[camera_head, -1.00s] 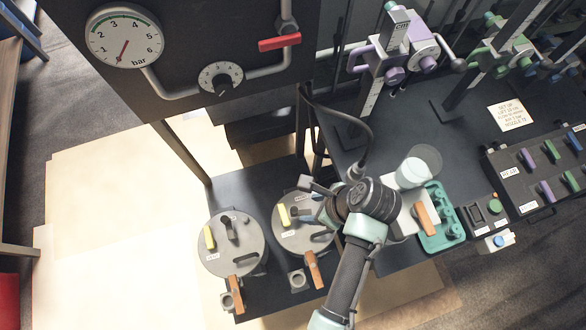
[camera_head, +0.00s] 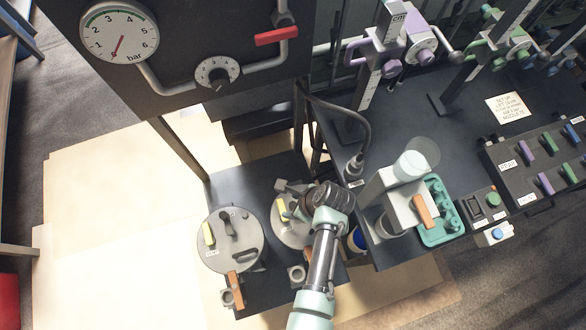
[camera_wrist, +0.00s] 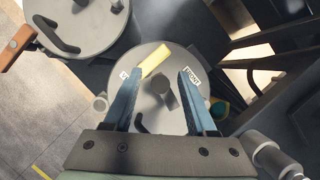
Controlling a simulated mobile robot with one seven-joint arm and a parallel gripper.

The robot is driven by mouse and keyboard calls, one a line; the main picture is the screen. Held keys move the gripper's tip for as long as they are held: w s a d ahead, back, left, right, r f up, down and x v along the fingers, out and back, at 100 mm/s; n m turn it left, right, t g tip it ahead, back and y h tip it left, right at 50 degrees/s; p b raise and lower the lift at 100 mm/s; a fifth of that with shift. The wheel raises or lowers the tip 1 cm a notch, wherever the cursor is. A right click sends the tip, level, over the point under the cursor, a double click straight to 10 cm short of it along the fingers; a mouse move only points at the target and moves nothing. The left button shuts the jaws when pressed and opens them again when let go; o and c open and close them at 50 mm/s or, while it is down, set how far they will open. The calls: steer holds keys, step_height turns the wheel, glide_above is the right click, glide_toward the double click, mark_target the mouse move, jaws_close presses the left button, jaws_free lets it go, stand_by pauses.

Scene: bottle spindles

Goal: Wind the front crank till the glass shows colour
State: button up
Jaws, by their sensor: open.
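My gripper (camera_head: 285,200) is over the right-hand round grey drum lid (camera_head: 281,232). In the wrist view my gripper (camera_wrist: 158,74) is open and empty, its two blue fingers apart above that lid (camera_wrist: 185,55). A dark upright post (camera_wrist: 164,93), perhaps the crank, shows between the fingers; contact cannot be told. A yellow bar (camera_wrist: 155,61) and a dark curved handle (camera_wrist: 140,122) are also on this lid. The left-hand lid (camera_head: 212,258) carries a similar yellow bar (camera_head: 208,234) and dark lever (camera_head: 229,226). I cannot tell which part is the glass.
Orange-handled valves (camera_head: 234,285) stand at the drums' front. A gauge panel (camera_head: 190,45) rises behind. To the right are a white dispenser (camera_head: 402,207), a teal tray (camera_head: 441,231) and a purple spindle stand (camera_head: 388,65). A black cable (camera_head: 365,115) hangs behind my wrist.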

jaws_close()
stand_by(0.5)
